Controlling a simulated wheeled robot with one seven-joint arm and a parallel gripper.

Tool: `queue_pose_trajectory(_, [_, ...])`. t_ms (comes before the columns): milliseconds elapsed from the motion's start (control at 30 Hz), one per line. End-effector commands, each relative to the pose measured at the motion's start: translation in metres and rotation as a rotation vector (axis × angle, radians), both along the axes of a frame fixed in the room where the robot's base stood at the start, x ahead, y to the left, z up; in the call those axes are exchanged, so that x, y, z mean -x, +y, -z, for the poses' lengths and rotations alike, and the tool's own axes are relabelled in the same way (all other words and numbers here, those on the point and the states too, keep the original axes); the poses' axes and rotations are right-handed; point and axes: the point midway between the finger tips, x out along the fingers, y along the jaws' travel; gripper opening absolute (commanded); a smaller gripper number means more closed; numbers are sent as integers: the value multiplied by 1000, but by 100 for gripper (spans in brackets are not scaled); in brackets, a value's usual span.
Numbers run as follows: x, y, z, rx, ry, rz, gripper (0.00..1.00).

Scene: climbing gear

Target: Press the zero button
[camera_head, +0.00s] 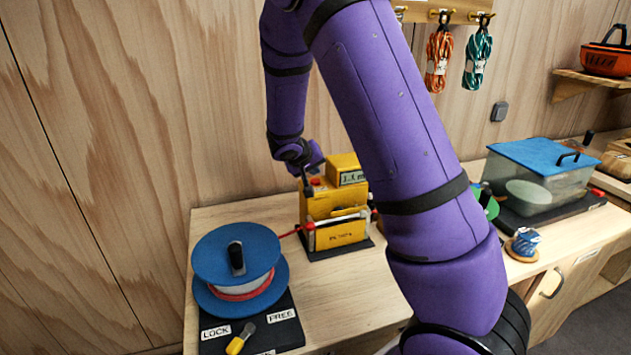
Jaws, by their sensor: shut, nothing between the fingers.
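A yellow measuring device (334,205) stands on the wooden bench against the wall. Its raised right part carries a small display (353,177) with dark digits, too small to read surely. A red button (317,182) shows on top of the lower left part; no zero label is readable. My gripper (308,190) is shut and empty, pointing down just left of the red button, at about the device's top. Whether it touches the device or button cannot be told. My purple arm hides part of the bench right of the device.
A blue reel (238,252) with red cord stands front left on a dark base (280,328) with a yellow-handled lever. The cord runs to the device. A clear bin with a blue lid (545,155) stands right. Coiled ropes (438,58) hang above.

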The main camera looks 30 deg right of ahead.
Motion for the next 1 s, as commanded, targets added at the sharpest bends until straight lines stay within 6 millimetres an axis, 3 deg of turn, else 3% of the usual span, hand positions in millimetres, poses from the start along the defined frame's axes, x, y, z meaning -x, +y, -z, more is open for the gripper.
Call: queue_pose_trajectory(1000, [0,0,10,0,0,0,0])
